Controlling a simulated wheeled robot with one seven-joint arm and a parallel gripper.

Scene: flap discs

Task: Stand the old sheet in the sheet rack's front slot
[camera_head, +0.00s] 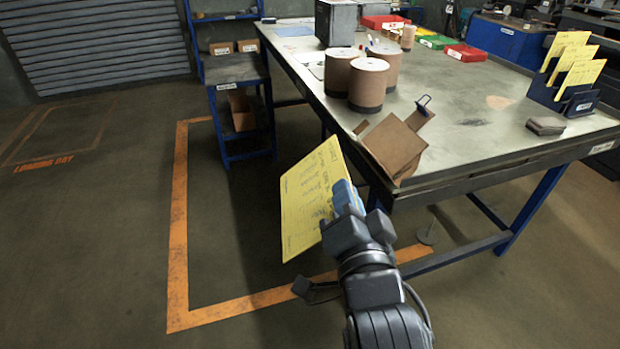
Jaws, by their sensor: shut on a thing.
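A yellow sheet with handwriting (308,196) is in my gripper (345,196), which is shut on its right edge. The sheet is tilted and held over the floor, in front of the table and left of its near corner. The blue sheet rack (562,97) stands on the table at the right. Several yellow sheets (583,76) stand in it, one behind another. A gap at its front cannot be made out clearly from here. My gripper is well to the left of the rack and apart from it.
A small grey stack (546,126) lies in front of the rack. Red trays (466,52) are at the back. The table middle is mostly clear.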

